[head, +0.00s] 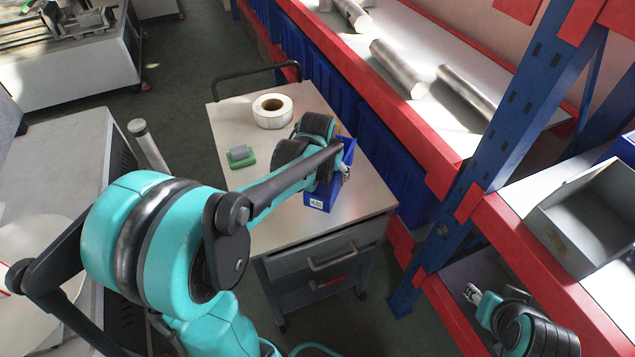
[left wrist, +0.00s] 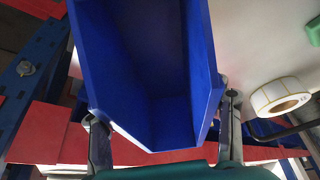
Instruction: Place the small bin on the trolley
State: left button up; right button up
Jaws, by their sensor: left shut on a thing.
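The small blue bin (head: 322,195) is over the front right part of the trolley (head: 283,212) top in the head view, partly covered by my left arm. I cannot tell whether it touches the top or hangs just above it. My left gripper (head: 345,170) is shut on the bin. In the left wrist view the blue bin (left wrist: 150,75) fills the middle, with a finger of my left gripper (left wrist: 165,130) at each side. My right gripper (head: 472,296) is at the lower right by the rack; its jaw opening is too small to judge.
On the trolley stand a label roll (head: 271,111) and a green-and-grey block (head: 241,156), both left of the bin. A rack with red beams (head: 400,130), metal cylinders (head: 398,68) and a grey box (head: 590,215) runs along the right. The trolley's front left top is clear.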

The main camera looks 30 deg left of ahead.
aim_at(330, 172)
pick_arm(q)
jog(key=a+f, duration=0.1)
jog(key=w+a+f, duration=0.1)
jog(key=a, duration=0.1)
jog(key=shift+f+b, duration=0.1)
jog(key=shift+b, duration=0.3)
jog(key=shift+w+a+f, duration=0.1)
jog(key=shift+a, duration=0.25)
notch_tip(330, 172, down, 4)
jog(key=shift+f+b, duration=0.1)
jog(key=shift+b, duration=1.05)
jog(key=o, duration=1.4)
jog(key=shift+c, duration=0.2)
